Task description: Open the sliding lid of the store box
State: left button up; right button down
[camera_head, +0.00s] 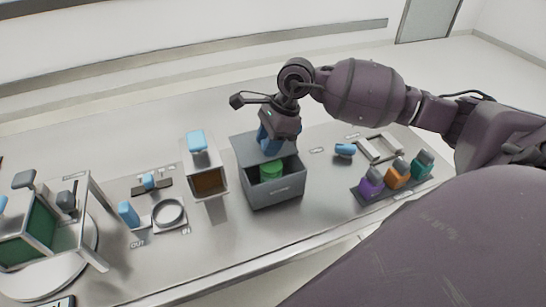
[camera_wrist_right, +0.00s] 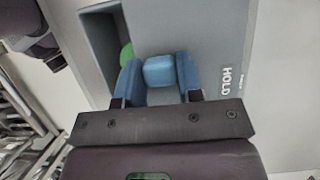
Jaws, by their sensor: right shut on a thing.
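My right gripper (camera_head: 268,140) reaches down over the lid. Its blue fingers are shut on a blue knob (camera_wrist_right: 158,70) on the lid; in the head view they hide the knob. My left gripper is in neither view.
Left of the box stands a white-walled unit (camera_head: 206,183) with a brown front and blue block on top. A ring fixture (camera_head: 167,213) and a framed green box (camera_head: 40,226) are further left. A dark tray (camera_head: 388,187) with coloured blocks is right. The table front is mostly clear.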

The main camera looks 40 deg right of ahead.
jog(key=w, duration=0.1)
jog(key=w+d+b, duration=0.1)
jog(key=w, duration=0.1)
jog(key=shift+w+f, duration=0.15)
jog(key=shift+w, duration=0.15)
jog(key=shift+w+b, duration=0.25)
jog(key=shift+b, duration=0.05)
jog(key=shift+r, duration=0.2)
jog(key=c, duration=0.8)
grip_release()
jog(key=shift+o, duration=0.2)
jog(key=shift+r, duration=0.1)
jog(key=v, duration=1)
jog(key=shift+d+r, duration=0.2)
jog(key=shift+r, duration=0.05)
jog(key=shift+s, duration=0.1)
